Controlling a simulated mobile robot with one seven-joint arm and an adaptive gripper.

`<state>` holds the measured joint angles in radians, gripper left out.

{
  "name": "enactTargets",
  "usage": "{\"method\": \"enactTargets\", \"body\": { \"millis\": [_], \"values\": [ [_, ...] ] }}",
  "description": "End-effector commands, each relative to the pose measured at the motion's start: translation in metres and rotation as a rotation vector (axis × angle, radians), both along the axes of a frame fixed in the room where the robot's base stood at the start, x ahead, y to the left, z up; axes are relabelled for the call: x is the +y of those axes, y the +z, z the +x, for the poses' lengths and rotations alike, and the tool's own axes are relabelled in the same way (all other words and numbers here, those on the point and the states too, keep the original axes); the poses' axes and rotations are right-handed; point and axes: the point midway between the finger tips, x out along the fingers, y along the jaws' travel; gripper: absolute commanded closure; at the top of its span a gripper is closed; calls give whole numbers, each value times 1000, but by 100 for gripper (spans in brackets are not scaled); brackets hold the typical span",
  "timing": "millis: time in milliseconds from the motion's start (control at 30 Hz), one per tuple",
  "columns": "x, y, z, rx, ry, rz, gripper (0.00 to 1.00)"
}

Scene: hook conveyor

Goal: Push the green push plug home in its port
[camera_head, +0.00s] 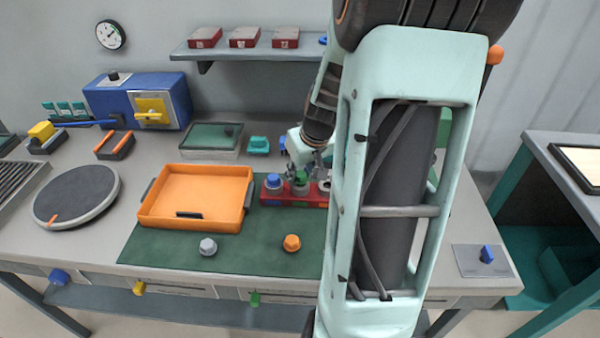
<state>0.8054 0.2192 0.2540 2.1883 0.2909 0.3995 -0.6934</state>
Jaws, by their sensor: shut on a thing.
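A red port block (270,198) stands on the green mat, just right of the orange tray, with several ports in a row. A blue plug (273,182) sits at its left end. The green push plug (301,183) is at the port beside it, upright, under my gripper (303,174). My gripper is shut on the green plug from above; how deep the plug sits I cannot tell. A pale round port or plug (324,183) is to the right, partly hidden by my arm. The right end of the block is hidden behind my arm.
A grey plug (208,246) and an orange plug (291,243) stand on the green mat (160,248) in front. The orange tray (195,193) is left of the block. A blue box (135,104) and turntable (76,193) are further left. A shelf (250,52) hangs behind.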

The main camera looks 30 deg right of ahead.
Motion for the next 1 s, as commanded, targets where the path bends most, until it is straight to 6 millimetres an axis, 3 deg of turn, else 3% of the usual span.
{"method": "enactTargets", "body": {
  "millis": [167,200,400,767,1000],
  "values": [
    [0,-3,0,0,0,0,90],
    [0,-3,0,-1,0,0,73],
    [0,-3,0,0,0,0,54],
    [0,2,-2,-1,0,-1,54],
    [0,35,-14,-4,-2,-4,54]
  ]
}}
